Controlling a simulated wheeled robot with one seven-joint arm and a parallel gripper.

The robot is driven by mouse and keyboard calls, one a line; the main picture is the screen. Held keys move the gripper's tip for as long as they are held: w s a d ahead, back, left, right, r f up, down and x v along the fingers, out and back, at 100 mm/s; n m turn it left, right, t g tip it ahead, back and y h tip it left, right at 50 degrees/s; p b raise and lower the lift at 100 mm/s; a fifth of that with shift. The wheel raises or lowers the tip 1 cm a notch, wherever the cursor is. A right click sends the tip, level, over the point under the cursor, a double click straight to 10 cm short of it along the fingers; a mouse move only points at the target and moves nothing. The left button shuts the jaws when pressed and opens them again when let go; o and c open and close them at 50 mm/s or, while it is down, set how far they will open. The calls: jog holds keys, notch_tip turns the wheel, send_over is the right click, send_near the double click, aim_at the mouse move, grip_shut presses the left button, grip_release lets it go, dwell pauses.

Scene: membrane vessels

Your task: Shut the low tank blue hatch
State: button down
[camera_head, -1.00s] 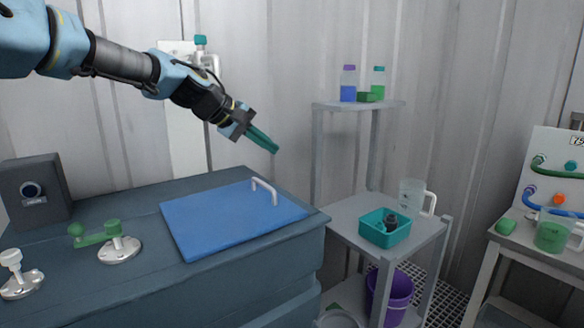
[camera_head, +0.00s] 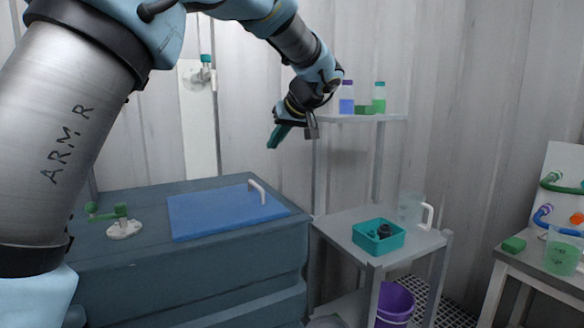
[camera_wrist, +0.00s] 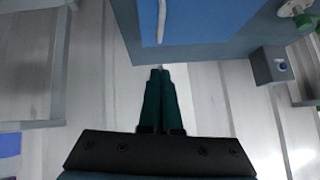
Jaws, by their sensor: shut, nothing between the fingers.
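The blue hatch (camera_head: 222,214) is a flat panel lying level on top of the low dark blue-grey tank (camera_head: 262,264). It looks flush with the top, and a white handle (camera_head: 258,191) stands at its right side. In the wrist view the blue hatch (camera_wrist: 205,20) and its white handle (camera_wrist: 161,20) show at the top. My gripper (camera_head: 271,146), with green fingers, is shut and empty. It is in the air above and behind the handle, apart from it. In the wrist view the fingertips (camera_wrist: 160,70) point toward the tank's edge.
A green-handled valve (camera_head: 122,222) stands on the tank top left of the hatch. A grey shelf (camera_head: 340,222) at the right holds a teal bin (camera_head: 378,237) and a clear jug (camera_head: 412,210). Bottles (camera_head: 347,98) stand on its upper level. A purple bucket (camera_head: 394,304) is below.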

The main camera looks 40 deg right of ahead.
jog(key=p+x, duration=0.1)
jog(key=x, duration=0.3)
jog(key=s+f+p+x, duration=0.1)
jog(key=p+x, duration=0.1)
jog(key=x, duration=0.1)
jog(key=p+x, duration=0.1)
jog(key=x, duration=0.3)
jog(key=shift+a+f, duration=0.25)
jog(key=shift+f, duration=0.35)
jog(key=shift+a+f, duration=0.1)
jog(key=shift+f, duration=0.4)
